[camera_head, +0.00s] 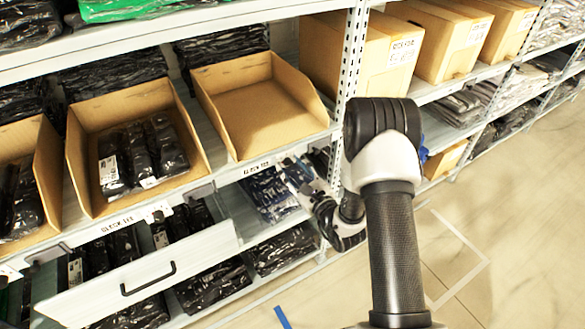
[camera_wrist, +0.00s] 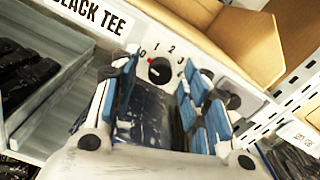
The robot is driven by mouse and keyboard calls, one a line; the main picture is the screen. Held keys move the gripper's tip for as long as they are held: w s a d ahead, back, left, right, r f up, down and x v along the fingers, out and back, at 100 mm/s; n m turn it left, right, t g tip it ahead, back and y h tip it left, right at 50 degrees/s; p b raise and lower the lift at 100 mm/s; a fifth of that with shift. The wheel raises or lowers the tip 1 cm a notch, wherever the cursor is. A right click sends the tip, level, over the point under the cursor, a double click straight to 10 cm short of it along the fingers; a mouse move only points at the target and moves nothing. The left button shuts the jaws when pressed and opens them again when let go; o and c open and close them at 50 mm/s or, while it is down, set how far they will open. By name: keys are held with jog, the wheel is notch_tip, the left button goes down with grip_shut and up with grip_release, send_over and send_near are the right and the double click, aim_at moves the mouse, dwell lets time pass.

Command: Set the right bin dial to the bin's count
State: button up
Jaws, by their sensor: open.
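The dial (camera_wrist: 160,70) is a black round knob on a pale panel in the wrist view, with printed numbers 0 to 4 around it. Its red mark is at the upper left, around 0 to 1; I cannot tell exactly which. My gripper (camera_wrist: 166,92) is open, its blue-padded fingers spread on either side of the dial's line of view; contact is not visible. In the head view my gripper (camera_head: 296,176) is at the shelf edge below the right cardboard bin (camera_head: 215,103), which looks empty. The left bin (camera_head: 82,165) holds three black packages.
A BLACK TEE label (camera_wrist: 93,17) is left of the dial. An open drawer (camera_head: 140,280) juts out at lower left. A perforated upright (camera_head: 350,70) stands right of the bins.

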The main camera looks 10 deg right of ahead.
jog(key=v, duration=1.1)
jog(key=shift+s, duration=0.35)
jog(key=shift+d+r, duration=0.1)
